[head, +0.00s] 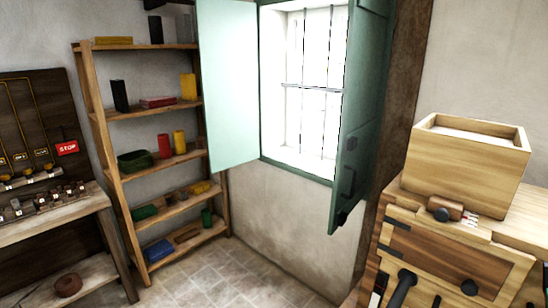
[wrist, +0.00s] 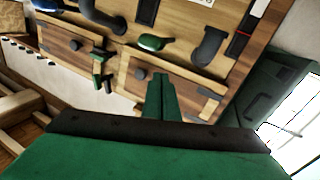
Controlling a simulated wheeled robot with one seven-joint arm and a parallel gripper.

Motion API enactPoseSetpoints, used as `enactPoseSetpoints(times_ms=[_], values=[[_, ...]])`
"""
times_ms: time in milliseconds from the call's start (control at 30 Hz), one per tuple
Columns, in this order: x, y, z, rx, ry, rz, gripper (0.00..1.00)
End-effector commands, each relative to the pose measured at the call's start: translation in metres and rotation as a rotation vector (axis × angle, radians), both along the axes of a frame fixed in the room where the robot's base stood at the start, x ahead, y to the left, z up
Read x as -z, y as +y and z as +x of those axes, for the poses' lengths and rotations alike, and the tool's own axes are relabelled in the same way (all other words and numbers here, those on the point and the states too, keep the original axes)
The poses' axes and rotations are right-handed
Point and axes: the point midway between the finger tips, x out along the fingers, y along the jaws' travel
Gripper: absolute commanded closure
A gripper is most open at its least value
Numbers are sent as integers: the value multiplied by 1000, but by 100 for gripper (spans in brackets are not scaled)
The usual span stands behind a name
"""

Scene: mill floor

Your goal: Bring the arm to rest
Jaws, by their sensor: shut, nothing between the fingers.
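My gripper (wrist: 162,82) shows in the wrist view. Its two green fingers are together at the lower middle, with nothing between them. They point at the front of a wooden cabinet (wrist: 222,22), apart from it as far as I can tell. The head view does not show my gripper; it shows part of the wooden cabinet (head: 456,262) at the lower right.
The cabinet front carries black bent pipes (wrist: 209,46) and a green knob (wrist: 152,43). An open-topped wooden box (head: 463,168) stands on it. Green shutters (head: 229,85) stand open at a barred window. A shelf rack (head: 163,155) and a workbench (head: 50,215) stand left. The tiled floor between is clear.

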Motion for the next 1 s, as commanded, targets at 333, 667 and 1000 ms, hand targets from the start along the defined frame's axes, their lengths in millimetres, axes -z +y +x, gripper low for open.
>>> enactPoseSetpoints(times_ms=[333,667,1000], values=[[88,65,4,-324,177,-33,100],[158,136,-26,-604,272,-19,100],[205,205,-85,-844,301,43,100]])
